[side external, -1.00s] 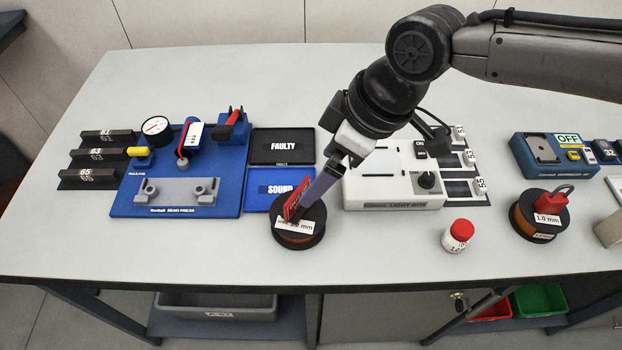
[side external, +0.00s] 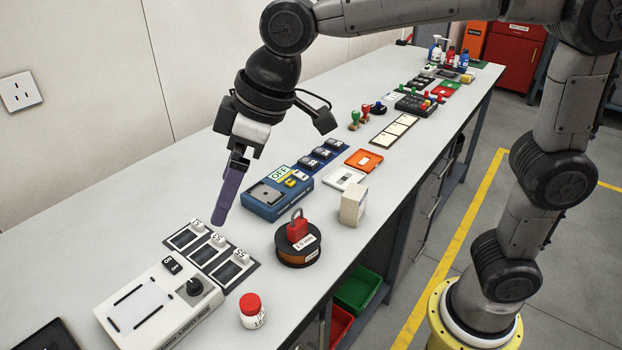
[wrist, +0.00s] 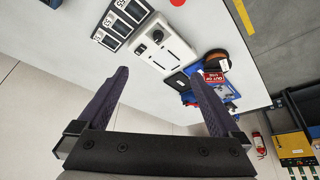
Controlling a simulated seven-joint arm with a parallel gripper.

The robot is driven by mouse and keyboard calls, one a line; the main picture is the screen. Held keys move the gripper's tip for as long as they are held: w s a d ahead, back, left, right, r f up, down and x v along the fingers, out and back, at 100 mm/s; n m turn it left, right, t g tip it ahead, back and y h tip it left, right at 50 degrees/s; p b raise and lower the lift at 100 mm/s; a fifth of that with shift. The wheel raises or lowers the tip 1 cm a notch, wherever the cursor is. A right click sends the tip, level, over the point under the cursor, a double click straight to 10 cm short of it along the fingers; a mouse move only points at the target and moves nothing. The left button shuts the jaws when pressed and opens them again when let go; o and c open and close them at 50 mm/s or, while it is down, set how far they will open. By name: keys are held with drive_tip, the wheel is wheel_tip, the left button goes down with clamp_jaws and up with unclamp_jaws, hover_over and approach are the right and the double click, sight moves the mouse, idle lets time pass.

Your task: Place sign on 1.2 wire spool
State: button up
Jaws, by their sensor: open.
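The red sign (wrist: 214,77), lettered "OUT OF USE", shows in the wrist view beyond my fingers. It appears to stand on the dark wire spool (wrist: 219,58) with an orange-brown winding, overlapping it in the picture; their exact contact is too small to tell. Both lie outside the current side view. My gripper (side external: 222,214) is open and empty, raised above the bench near the light box, well apart from the sign. It also shows in the wrist view (wrist: 160,77), with nothing between the purple fingers.
Another spool (side external: 299,257), labelled 1.0 mm, carries a red padlock (side external: 298,229). Near my gripper are the white light box (side external: 160,305), a red-capped bottle (side external: 253,312), a blue device marked OFF (side external: 277,195) and a beige block (side external: 353,205).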

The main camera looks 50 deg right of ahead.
drive_tip(key=s+d+m+t+h, duration=0.1)
drive_tip(key=s+d+m, duration=0.1)
drive_tip(key=s+d, duration=0.35)
drive_tip(key=s+d+m, duration=0.2)
drive_tip(key=s+d, duration=0.1)
drive_tip(key=d, duration=0.6)
drive_tip(key=s+d+f+m+h, duration=0.2)
drive_tip(key=s+d+f+m, duration=0.2)
drive_tip(key=s, duration=0.6)
drive_tip(key=d+f, duration=0.2)
drive_tip(key=d, duration=0.1)
drive_tip(key=shift+s+d+t, duration=0.15)
drive_tip(key=shift+d+t, duration=0.15)
drive_tip(key=shift+t, duration=0.1)
